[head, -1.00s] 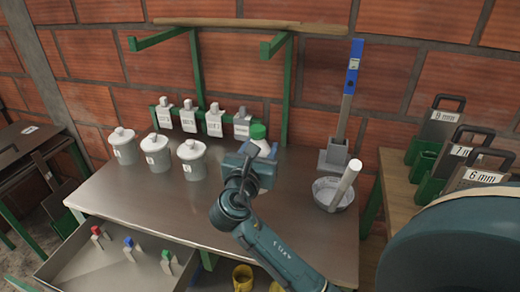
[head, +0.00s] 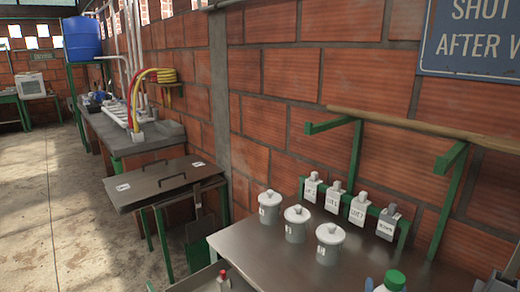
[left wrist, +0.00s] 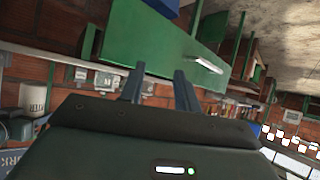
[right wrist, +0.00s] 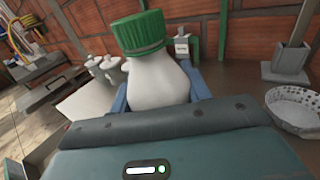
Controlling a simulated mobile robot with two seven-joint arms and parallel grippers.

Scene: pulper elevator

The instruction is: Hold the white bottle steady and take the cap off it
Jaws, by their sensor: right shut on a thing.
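The white bottle (right wrist: 158,82) with its ribbed green cap (right wrist: 138,34) fills the middle of the right wrist view. The cap is on the bottle's neck. My right gripper (right wrist: 160,88) is shut on the bottle's body, one blue finger on each side. In the head view only the green cap (head: 394,280) and a bit of the white bottle (head: 381,288) show at the bottom edge. My left gripper (left wrist: 159,86) shows in the left wrist view with its two fingers apart and nothing between them. It is out of the head view, away from the bottle.
Three lidded white jars (head: 297,224) stand on the metal table (head: 255,245). A mesh bowl (right wrist: 298,108) and a grey holder (right wrist: 288,66) stand right of the bottle. A green wall bracket (head: 445,190) juts out above.

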